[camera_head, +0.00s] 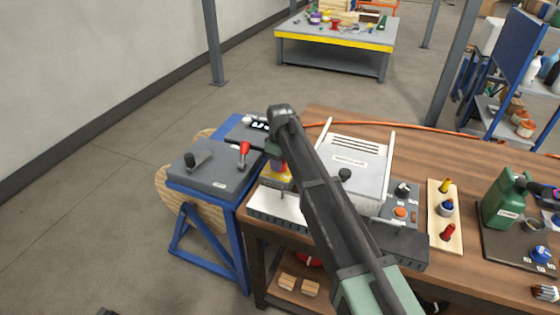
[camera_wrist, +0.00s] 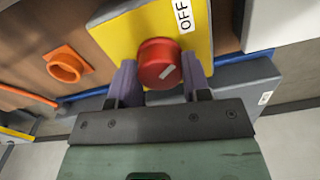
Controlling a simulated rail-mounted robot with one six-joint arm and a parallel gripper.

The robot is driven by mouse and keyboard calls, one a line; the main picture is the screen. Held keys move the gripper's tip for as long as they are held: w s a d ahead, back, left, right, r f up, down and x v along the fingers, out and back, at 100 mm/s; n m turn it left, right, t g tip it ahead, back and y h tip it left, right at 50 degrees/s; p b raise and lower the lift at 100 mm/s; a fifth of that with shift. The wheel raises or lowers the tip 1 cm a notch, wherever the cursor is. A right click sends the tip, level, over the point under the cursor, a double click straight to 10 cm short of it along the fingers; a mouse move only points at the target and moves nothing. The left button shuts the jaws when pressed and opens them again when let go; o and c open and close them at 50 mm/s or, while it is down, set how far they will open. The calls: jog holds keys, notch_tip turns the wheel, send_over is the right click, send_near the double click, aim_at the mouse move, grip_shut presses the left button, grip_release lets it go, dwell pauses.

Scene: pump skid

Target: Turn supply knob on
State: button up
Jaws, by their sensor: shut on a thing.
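The supply knob (camera_wrist: 157,58) is round and red with a short white mark on its face. It sits on a yellow plate (camera_wrist: 113,39) with a white OFF label (camera_wrist: 184,14) at the upper right of the knob. The white mark slants up and to the right. My gripper (camera_wrist: 159,68) has one finger on each side of the knob and is shut on it. In the head view the yellow plate (camera_head: 281,178) shows at the table's left end, partly behind my arm; the gripper and knob are mostly hidden there.
A grey unit with a red lever (camera_head: 243,149) and a black handle stands on a blue frame (camera_head: 209,240) at the left.

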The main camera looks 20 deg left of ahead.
jog(key=m, duration=1.2)
jog(key=shift+m, duration=1.9)
jog(key=o, duration=0.9)
